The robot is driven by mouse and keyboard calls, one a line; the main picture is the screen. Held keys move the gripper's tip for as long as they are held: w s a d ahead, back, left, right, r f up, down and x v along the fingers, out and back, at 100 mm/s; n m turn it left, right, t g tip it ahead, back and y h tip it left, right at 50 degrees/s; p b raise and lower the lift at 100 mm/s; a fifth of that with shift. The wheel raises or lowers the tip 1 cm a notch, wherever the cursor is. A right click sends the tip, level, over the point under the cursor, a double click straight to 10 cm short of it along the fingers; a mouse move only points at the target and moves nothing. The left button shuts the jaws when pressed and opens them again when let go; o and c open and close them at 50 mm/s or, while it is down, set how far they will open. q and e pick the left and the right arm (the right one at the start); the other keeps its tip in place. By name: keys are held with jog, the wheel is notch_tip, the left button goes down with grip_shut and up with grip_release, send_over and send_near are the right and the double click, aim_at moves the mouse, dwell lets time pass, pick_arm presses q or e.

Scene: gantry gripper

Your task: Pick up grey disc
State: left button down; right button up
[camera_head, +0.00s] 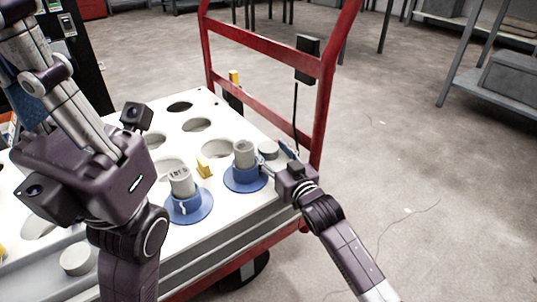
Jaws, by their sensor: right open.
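A small grey disc (268,148) lies near the right edge of the white cart top. My right gripper (277,160) is open, with its fingers close to this disc; I cannot tell whether they touch it. Another grey round piece (77,258) sits at the lower left of the cart, partly behind my left arm.
The white cart top (226,118) has several round holes and a yellow block (204,166). A red cart handle frame (325,95) rises behind my right gripper, with a dark box (307,58) on it. Open concrete floor lies to the right, with grey shelving (500,85) farther back.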

jog(key=shift+c, duration=0.3)
jog(key=c, duration=1)
jog(key=shift+r, duration=0.1)
